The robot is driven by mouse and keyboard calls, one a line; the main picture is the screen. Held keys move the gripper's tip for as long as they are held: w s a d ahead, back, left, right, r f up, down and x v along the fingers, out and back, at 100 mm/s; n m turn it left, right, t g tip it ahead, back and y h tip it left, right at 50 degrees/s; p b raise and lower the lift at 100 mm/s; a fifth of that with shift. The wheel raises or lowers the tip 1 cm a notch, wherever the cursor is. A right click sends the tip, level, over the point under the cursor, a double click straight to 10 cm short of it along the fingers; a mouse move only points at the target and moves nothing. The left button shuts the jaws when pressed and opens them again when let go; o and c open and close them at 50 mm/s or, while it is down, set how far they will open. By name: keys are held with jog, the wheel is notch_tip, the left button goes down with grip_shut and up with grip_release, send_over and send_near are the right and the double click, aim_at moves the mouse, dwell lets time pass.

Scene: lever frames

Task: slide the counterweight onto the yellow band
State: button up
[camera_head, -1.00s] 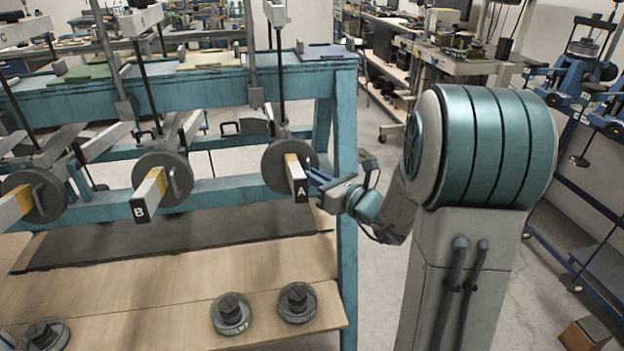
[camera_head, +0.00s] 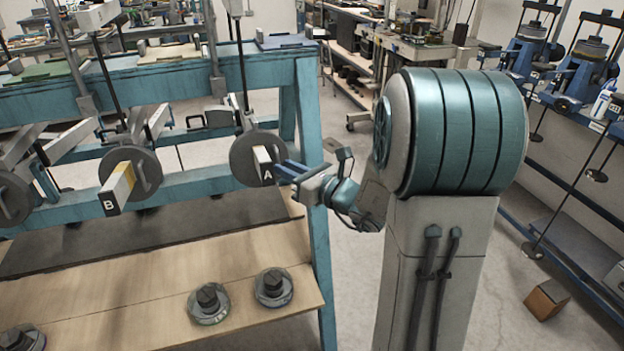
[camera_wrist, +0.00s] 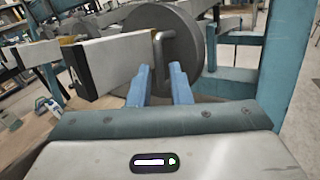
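Lever A's square beam (camera_wrist: 112,57) is pale, with a black end cap marked A (camera_head: 266,173). Its grey disc counterweight (camera_head: 243,160) sits around the beam, close behind the cap, and fills much of the wrist view (camera_wrist: 187,38). My gripper (camera_head: 284,172) is at the disc's right side. In the wrist view its blue fingers (camera_wrist: 160,72) are apart, with the disc's bent handle (camera_wrist: 159,52) between or just beyond the tips.
Lever B's beam, with a yellow band (camera_head: 118,183) in front of its disc (camera_head: 137,165), stands to the left. A blue frame post (camera_head: 312,170) is close to my arm. Loose round weights (camera_head: 272,287) lie on the wooden board (camera_head: 130,310) below.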

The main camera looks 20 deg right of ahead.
jog(key=v, duration=1.2)
jog(key=shift+s+d, duration=0.2)
jog(key=shift+s, duration=0.15)
jog(key=s+a+n+g+p, duration=0.5)
jog(key=s+a+n+g, duration=0.75)
jog(key=n, duration=0.45)
jog(key=s+d+r+n+h+p, duration=0.2)
jog(key=d+r+n+h+p, duration=0.2)
jog(key=n+h, duration=0.5)
jog(key=d+n, duration=0.1)
jog(key=n, duration=0.3)
jog(key=shift+d+r+n+h, duration=0.2)
jog(key=shift+n+h, duration=0.1)
jog(key=shift+h, duration=0.1)
